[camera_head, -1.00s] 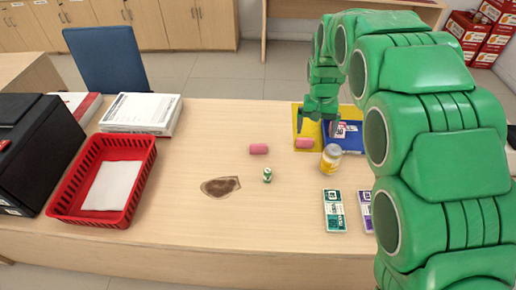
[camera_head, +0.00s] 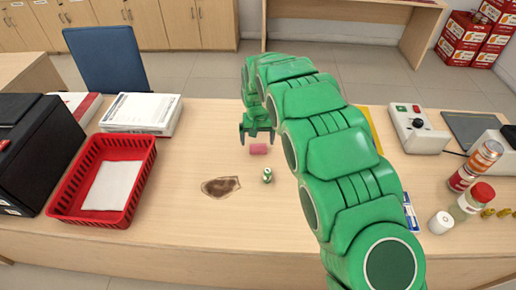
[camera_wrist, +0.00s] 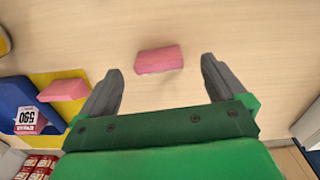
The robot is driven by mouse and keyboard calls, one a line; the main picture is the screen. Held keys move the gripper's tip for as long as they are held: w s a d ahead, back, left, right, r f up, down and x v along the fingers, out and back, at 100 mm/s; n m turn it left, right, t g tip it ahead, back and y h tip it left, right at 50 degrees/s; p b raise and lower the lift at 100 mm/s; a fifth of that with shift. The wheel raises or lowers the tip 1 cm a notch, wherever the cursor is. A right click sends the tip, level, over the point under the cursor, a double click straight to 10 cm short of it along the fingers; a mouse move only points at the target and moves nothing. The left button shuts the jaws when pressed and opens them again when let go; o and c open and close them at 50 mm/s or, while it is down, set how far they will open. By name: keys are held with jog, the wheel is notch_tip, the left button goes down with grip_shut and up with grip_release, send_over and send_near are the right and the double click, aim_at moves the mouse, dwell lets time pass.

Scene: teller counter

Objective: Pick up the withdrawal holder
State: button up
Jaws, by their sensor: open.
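I cannot tell for sure which thing is the withdrawal holder. My gripper (camera_head: 257,138) is open and empty over the counter, just behind a pink block (camera_head: 258,149). In the wrist view this pink block (camera_wrist: 159,59) lies between and slightly beyond the open fingertips (camera_wrist: 160,70), apart from both. A second pink block (camera_wrist: 64,90) shows at left, by a yellow piece (camera_wrist: 72,76) and a blue piece (camera_wrist: 14,94) with a numbered tag (camera_wrist: 30,117).
A red basket (camera_head: 142,182) with white paper stands left, beside a black box (camera_head: 35,140). A small green-and-white roll (camera_head: 267,175) and a brown stain (camera_head: 221,187) lie in front of the block. A white device (camera_head: 418,130) and jars (camera_head: 472,198) stand right.

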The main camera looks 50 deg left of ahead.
aim_at(258, 145)
jog(key=shift+w+f, duration=0.15)
jog(key=shift+f, duration=1.35)
jog(key=shift+w+f, duration=0.1)
jog(key=shift+f, duration=1.4)
jog(key=c, duration=1.1)
jog(key=shift+o, duration=0.2)
jog(key=shift+r, duration=0.15)
notch_tip(258, 145, up, 3)
jog(key=shift+r, duration=0.15)
jog(key=s+d+r, duration=0.7)
jog(key=d+r, duration=0.2)
jog(key=d, duration=0.2)
jog(key=shift+s+d+r, duration=0.15)
jog(key=shift+d+r, duration=0.1)
jog(key=shift+d, duration=0.15)
